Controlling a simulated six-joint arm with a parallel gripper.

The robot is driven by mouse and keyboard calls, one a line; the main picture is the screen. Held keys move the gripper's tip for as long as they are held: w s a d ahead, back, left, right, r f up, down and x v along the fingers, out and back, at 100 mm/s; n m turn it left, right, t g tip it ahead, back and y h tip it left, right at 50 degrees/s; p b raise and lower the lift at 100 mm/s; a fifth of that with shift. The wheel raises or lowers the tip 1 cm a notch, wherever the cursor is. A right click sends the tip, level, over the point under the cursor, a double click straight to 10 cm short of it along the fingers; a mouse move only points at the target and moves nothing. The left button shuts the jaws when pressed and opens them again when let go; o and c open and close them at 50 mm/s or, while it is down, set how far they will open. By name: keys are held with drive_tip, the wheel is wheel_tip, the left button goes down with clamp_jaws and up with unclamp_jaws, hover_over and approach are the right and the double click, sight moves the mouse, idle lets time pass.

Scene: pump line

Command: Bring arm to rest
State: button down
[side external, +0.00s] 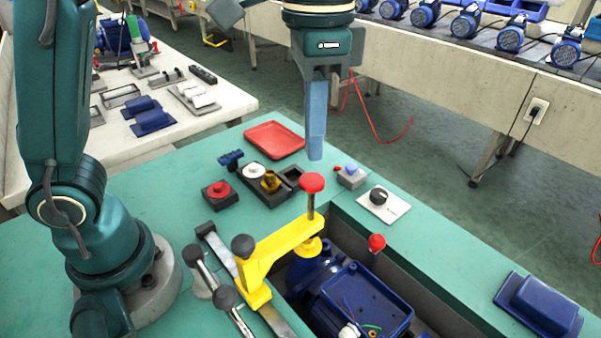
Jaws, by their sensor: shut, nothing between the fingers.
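My gripper (316,150) points straight down with its blue fingers together and nothing between them. It hangs above the teal worktop (150,215), over the area behind the red-topped post. My teal arm rises from its round base on the left of the worktop. The yellow clamp (275,250) with a red knob (312,183) stands below and in front of my gripper. A blue pump (355,300) sits in the recess beside the clamp, its open box showing wires. My gripper is apart from all of these.
A red tray (274,139), a holder block with small parts (269,182), a red button (219,190), a black dial (378,195) and a blue cover (540,302) lie on the worktop. Black-knobbed levers (226,297) stand near my base. A conveyor with blue motors (465,25) runs behind.

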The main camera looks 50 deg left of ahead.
drive_tip(key=shift+r, duration=0.8)
drive_tip(key=shift+a+r, duration=0.25)
drive_tip(key=s+a+r+n+t, duration=0.1)
drive_tip(key=s+a+r, duration=0.1)
drive_tip(key=s+a, duration=0.15)
drive_tip(key=s+a+f+n+t, duration=0.4)
drive_tip(key=s+a+f+n, duration=0.1)
drive_tip(key=f, duration=0.4)
drive_tip(key=shift+s+t, duration=0.15)
drive_tip(key=shift+t, duration=0.15)
